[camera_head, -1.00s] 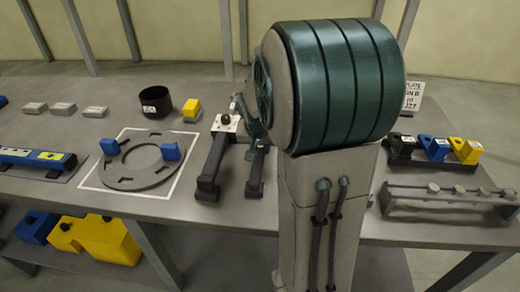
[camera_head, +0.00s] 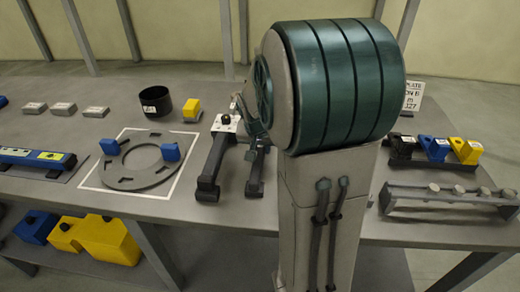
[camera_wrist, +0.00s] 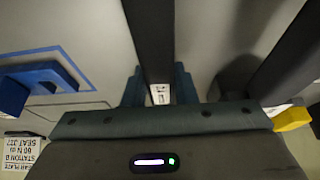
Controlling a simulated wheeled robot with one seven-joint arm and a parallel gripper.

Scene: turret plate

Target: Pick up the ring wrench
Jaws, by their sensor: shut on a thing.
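In the wrist view, my gripper (camera_wrist: 159,88) has a finger on each side of a long dark bar (camera_wrist: 150,35) and is shut on it. I take this bar to be the ring wrench; its ring end cannot be made out. In the head view, the same bar seems to be the right one (camera_head: 257,170) of two dark bars beside my arm. A small white label (camera_wrist: 160,94) shows between the fingers. I cannot tell whether the bar is clear of the bench.
A rack (camera_head: 450,200) stands at right.

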